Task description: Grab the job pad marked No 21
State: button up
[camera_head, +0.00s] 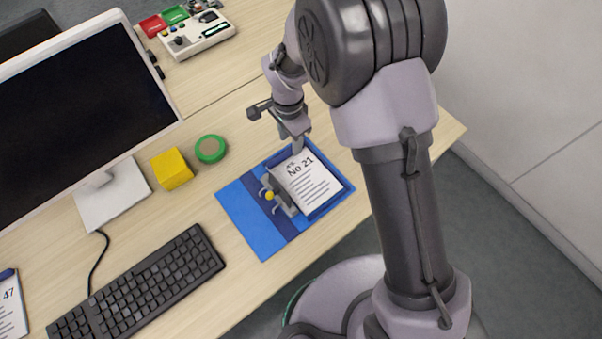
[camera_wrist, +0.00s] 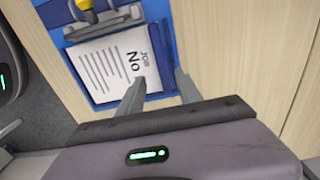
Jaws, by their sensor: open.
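The job pad marked No 21 (camera_head: 310,183) is a white printed sheet or pad lying on a blue holder (camera_head: 243,205) on the desk. It also shows in the wrist view (camera_wrist: 103,68), where "No" is readable and the number is hidden behind a finger. A grey clip with a yellow knob (camera_head: 269,196) sits at the pad's left edge. My gripper (camera_head: 296,149) is open at the pad's upper edge, near its heading. In the wrist view my gripper (camera_wrist: 160,80) has one finger over the pad and the other beyond its edge. Contact cannot be told.
Another pad, marked 47 (camera_head: 10,305), lies at the left edge. A keyboard (camera_head: 145,285), a monitor (camera_head: 80,110), a yellow block (camera_head: 171,169) and a green round item (camera_head: 210,149) stand left of the holder. A control box (camera_head: 196,35) is at the back.

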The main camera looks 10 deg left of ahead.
aim_at(289, 151)
jog(key=f+b, duration=0.1)
jog(key=f, duration=0.2)
jog(key=f+b, duration=0.1)
jog(key=f, duration=0.1)
jog(key=shift+a+f+b, duration=0.1)
jog(key=shift+a+b, duration=0.2)
jog(key=shift+a, duration=0.1)
jog(key=shift+c, duration=0.6)
grip_shut()
